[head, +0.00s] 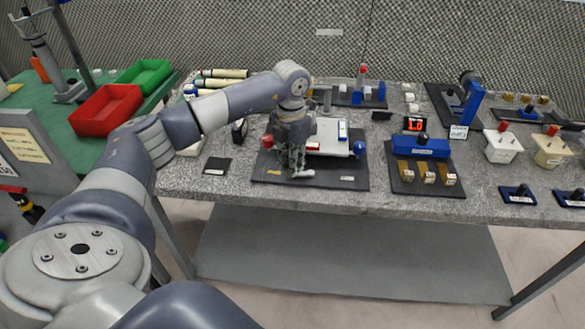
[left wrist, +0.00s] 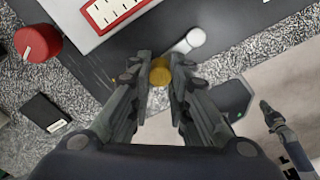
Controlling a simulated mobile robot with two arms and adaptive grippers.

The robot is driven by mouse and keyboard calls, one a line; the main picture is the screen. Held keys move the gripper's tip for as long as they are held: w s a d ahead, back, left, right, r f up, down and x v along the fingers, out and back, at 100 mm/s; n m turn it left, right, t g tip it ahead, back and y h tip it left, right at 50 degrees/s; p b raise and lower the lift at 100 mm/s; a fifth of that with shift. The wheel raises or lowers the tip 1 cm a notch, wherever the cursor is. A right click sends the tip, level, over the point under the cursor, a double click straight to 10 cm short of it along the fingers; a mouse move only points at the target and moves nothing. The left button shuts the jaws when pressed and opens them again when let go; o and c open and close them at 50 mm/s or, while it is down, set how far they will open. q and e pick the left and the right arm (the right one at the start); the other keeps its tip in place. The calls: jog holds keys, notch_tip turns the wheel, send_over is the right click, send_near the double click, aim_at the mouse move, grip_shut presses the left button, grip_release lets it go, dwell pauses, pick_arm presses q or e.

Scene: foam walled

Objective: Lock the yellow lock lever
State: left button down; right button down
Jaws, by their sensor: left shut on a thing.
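The yellow lock lever shows as a round yellow end (left wrist: 159,72) between my left fingertips in the left wrist view. A pale grey rod with a rounded end (left wrist: 188,42) lies just beyond it, over the dark base plate (head: 333,179). In the head view, my left gripper (head: 293,170) points down over the front left part of that plate and is shut on the yellow lever. The gripper hides most of the lever and its pivot there. A white box (head: 328,136) with a red label panel stands behind the gripper.
A red knob (left wrist: 38,43) and a small black pad (head: 217,165) are to the left. A blue block with brass pieces (head: 420,148) stands to the right. The table's front edge is close to the plate, with open floor beyond.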

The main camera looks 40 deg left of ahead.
pick_arm(q)
jog(key=shift+w+a+m, duration=0.3)
jog(key=shift+w+m, duration=0.05)
jog(key=shift+m, duration=0.55)
jog(key=c, duration=1.5)
grip_release()
jog(key=shift+o, duration=0.2)
notch_tip(320, 180, up, 12)
